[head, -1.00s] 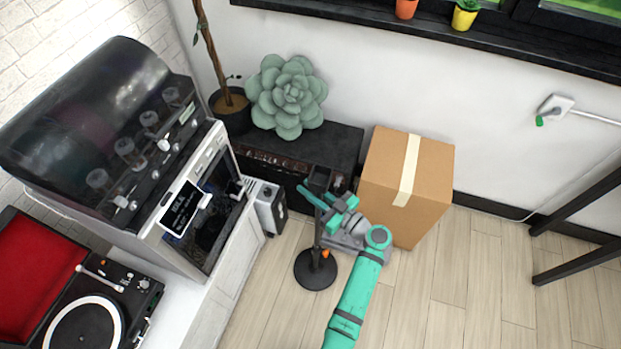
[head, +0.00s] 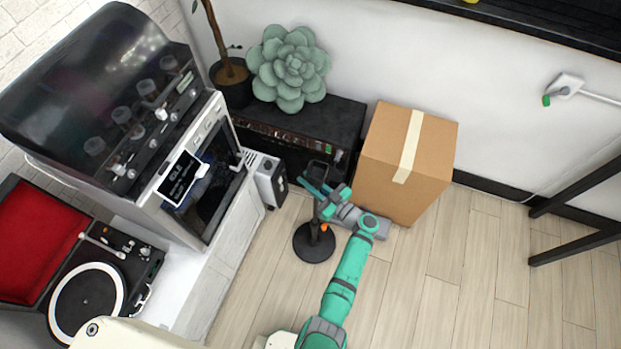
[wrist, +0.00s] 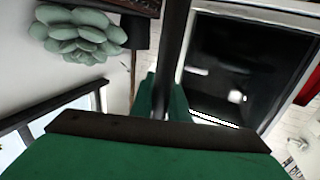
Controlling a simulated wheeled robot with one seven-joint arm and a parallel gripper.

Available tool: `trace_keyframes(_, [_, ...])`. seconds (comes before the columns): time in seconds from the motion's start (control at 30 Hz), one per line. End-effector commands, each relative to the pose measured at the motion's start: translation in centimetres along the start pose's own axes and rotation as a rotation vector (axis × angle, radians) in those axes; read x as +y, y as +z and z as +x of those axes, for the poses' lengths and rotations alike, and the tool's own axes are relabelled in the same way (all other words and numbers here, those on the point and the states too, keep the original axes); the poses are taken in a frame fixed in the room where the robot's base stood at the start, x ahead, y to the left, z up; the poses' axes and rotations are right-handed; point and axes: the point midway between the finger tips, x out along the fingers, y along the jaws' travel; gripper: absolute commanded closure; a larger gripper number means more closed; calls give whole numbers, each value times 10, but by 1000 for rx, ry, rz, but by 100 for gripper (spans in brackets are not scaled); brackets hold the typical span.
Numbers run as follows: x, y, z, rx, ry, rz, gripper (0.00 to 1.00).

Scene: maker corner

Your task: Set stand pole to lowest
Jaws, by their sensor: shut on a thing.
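The stand has a round black base (head: 314,243) on the wooden floor, left of the cardboard box. Its dark upright pole rises from the base, with an orange knob (head: 323,228) low on it and a small black head (head: 318,171) on top. My gripper (head: 322,193) is shut on the pole just below the head and hides part of it. In the wrist view the dark pole (wrist: 173,55) runs between the green fingers (wrist: 163,98). The pole looks short, with the gripper not far above the knob.
A cardboard box (head: 407,165) stands right behind the stand. A dark low chest (head: 300,128) with a big succulent (head: 289,69) is against the wall. A white cabinet with a machine (head: 180,170) and a turntable (head: 87,304) lie left. Floor to the right is clear up to black table legs (head: 580,248).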

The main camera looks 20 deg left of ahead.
Motion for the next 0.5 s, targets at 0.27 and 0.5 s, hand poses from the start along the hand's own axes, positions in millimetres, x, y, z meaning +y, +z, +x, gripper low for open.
trace_keyframes(0.27, [0,8,-3,-14,10,7,80])
trace_keyframes(0.5, [0,5,-2,-10,6,6,66])
